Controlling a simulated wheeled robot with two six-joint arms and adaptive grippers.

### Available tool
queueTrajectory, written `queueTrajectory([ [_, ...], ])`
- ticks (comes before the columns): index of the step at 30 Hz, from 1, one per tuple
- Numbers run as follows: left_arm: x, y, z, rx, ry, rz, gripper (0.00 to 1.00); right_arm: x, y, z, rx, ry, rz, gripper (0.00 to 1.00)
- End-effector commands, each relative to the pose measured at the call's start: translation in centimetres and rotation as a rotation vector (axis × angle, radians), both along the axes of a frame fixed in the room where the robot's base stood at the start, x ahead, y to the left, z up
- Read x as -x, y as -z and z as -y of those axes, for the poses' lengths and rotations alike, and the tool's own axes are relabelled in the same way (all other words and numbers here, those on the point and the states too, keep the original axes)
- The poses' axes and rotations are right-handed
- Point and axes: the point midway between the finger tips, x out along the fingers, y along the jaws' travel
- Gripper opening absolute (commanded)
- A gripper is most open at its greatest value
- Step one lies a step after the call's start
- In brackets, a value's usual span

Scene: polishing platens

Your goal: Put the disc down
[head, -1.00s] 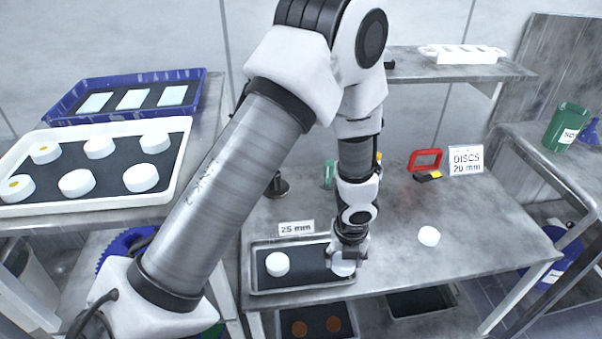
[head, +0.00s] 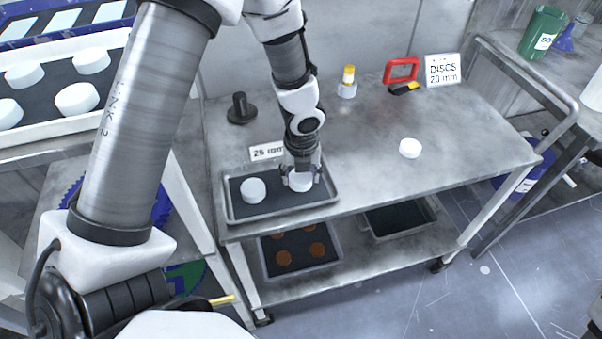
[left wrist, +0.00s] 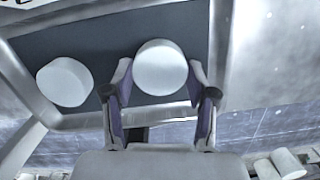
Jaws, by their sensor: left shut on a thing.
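A white disc (head: 300,181) is between the fingers of my left gripper (head: 301,178), over the right part of a grey metal tray with a dark mat (head: 284,204). In the left wrist view the same disc (left wrist: 161,68) lies between the two fingertips (left wrist: 160,80). The gripper is shut on it. I cannot tell whether the disc touches the mat. A second white disc (head: 253,190) lies in the left part of the tray and also shows in the left wrist view (left wrist: 65,82). My right gripper is not in view.
A "25 mm" label (head: 267,151) stands behind the tray. A loose white disc (head: 410,148) lies on the table at right, with a "DISCS 20 mm" sign (head: 442,69) and a red frame (head: 401,69) behind it. The table's middle is clear. A white tray (head: 75,125) of discs is at left.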

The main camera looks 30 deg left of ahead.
Motion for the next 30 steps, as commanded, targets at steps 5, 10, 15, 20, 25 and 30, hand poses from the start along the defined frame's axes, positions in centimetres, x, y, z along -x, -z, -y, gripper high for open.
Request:
queueTrajectory([
  [5, 0.0, 0.0, 0.0, 0.0, 0.0, 0.0, 0.82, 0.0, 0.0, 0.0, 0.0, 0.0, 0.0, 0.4],
  [10, 0.0, 0.0, 0.0, 0.0, 0.0, 0.0, 0.82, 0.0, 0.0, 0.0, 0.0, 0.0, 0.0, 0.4],
  [15, 0.0, -1.2, 0.0, -0.001, -0.001, 0.001, 0.82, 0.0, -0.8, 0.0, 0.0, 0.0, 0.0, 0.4],
  [20, 0.3, -4.9, 0.3, -0.001, -0.001, 0.004, 0.82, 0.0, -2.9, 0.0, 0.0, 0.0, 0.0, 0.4],
  [25, 0.7, -9.3, 0.6, -0.002, 0.0, 0.004, 0.82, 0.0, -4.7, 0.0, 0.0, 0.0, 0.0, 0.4],
  [30, 1.1, -11.8, 0.8, 0.0, -0.001, 0.002, 0.82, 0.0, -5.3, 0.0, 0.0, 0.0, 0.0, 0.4],
])
